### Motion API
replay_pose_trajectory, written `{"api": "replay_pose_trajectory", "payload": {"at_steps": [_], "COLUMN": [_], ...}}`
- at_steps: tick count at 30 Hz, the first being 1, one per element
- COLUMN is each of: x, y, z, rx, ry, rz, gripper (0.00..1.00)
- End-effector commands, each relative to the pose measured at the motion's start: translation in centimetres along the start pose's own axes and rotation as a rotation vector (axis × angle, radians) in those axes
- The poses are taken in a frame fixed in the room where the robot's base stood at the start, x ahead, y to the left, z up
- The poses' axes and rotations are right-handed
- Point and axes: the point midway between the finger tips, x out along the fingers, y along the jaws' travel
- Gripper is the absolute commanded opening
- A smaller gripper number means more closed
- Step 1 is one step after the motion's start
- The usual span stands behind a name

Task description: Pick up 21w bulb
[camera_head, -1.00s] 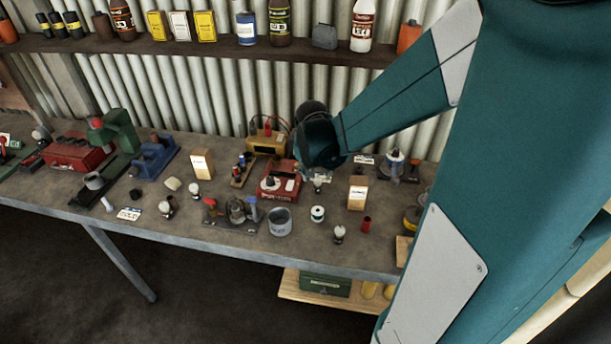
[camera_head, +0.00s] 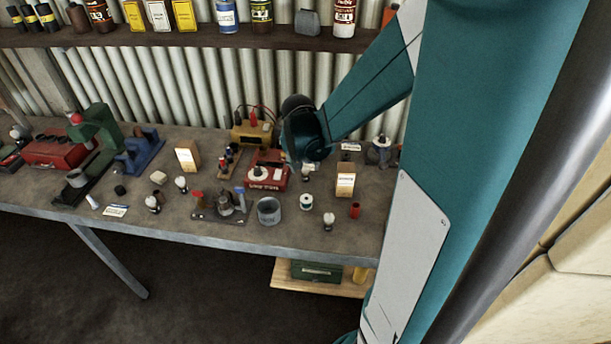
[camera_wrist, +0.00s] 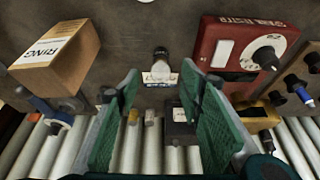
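A small bulb (camera_wrist: 161,56) with a pale glass top and dark base stands on the bench in the wrist view. A white label (camera_wrist: 160,77) is beside it, too blurred to read. My gripper (camera_wrist: 160,82) is open, its two green finger pads spread wide with nothing between them. The bulb is just beyond the fingertips, roughly centred. In the head view this bulb (camera_head: 305,170) is below the end of my arm, and the fingers are hidden. Other similar bulbs stand at the left (camera_head: 152,203), beside it (camera_head: 181,184) and near the front edge (camera_head: 328,221). No wattage is legible.
A red tester box (camera_wrist: 235,48) is right of the bulb and a cardboard box (camera_wrist: 58,50) left of it in the wrist view. The bench (camera_head: 225,243) is cluttered; a shelf (camera_head: 200,42) runs above.

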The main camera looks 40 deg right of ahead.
Motion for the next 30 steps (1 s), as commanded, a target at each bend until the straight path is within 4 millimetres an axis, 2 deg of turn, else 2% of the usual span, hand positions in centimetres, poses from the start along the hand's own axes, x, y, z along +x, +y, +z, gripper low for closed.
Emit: {"api": "replay_pose_trajectory", "payload": {"at_steps": [10,24,30], "x": [0.6,4.5,5.2], "y": [0.0,-0.1,-0.1], "z": [0.0,0.0,0.0], "rx": [0.0,0.0,0.0], "ry": [0.0,0.0,0.0], "rz": [0.0,0.0,0.0], "gripper": [0.38,0.38,0.38]}}
